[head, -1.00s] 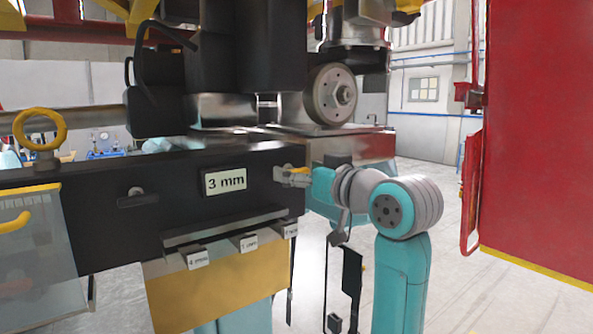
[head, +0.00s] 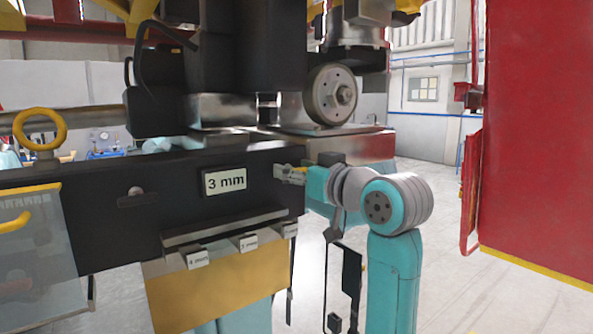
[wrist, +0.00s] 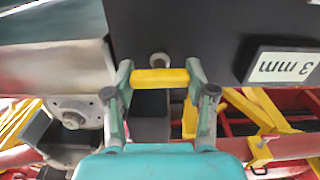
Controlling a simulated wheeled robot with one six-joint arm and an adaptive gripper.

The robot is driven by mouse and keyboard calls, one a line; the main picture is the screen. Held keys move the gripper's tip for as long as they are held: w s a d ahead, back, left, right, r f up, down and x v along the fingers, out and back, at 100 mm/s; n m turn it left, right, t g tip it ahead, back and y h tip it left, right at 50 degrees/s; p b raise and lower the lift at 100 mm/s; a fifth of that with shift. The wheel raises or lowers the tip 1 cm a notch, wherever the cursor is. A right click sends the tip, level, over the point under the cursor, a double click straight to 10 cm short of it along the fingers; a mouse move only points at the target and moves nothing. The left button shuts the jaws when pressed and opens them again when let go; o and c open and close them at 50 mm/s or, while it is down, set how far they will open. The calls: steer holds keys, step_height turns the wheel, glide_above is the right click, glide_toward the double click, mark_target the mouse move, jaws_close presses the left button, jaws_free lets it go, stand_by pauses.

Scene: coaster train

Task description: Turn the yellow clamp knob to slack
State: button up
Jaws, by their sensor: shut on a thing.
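The yellow clamp knob (wrist: 160,78) is a short yellow bar lying level between my fingertips in the wrist view, in front of the dark beam. My gripper (wrist: 161,80) is shut on it, one finger at each end. In the head view my gripper (head: 290,174) is at the right end of the dark beam (head: 150,215), right of the "3 mm" plate (head: 225,181). Only a small bit of the knob (head: 302,170) shows there; the gripper hides the rest.
Small labelled blocks (head: 242,245) hang below the beam above a tan panel (head: 215,288). A metal wheel (head: 331,95) sits above the beam near my arm. A red panel (head: 535,130) stands at the right. The floor (head: 455,265) between is clear.

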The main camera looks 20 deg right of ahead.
steer(key=n, duration=0.4)
steer(key=shift+a+n, duration=0.1)
steer(key=shift+n, duration=0.3)
steer(key=n, duration=0.4)
steer(key=shift+a+n, duration=0.1)
steer(key=shift+n, duration=0.2)
steer(key=n, duration=0.4)
steer(key=shift+s+f, duration=0.1)
steer(key=shift+f, duration=0.05)
steer(key=shift+f+n, duration=0.1)
steer(key=shift+n, duration=2)
steer(key=o, duration=1.2)
steer(key=shift+c, duration=0.2)
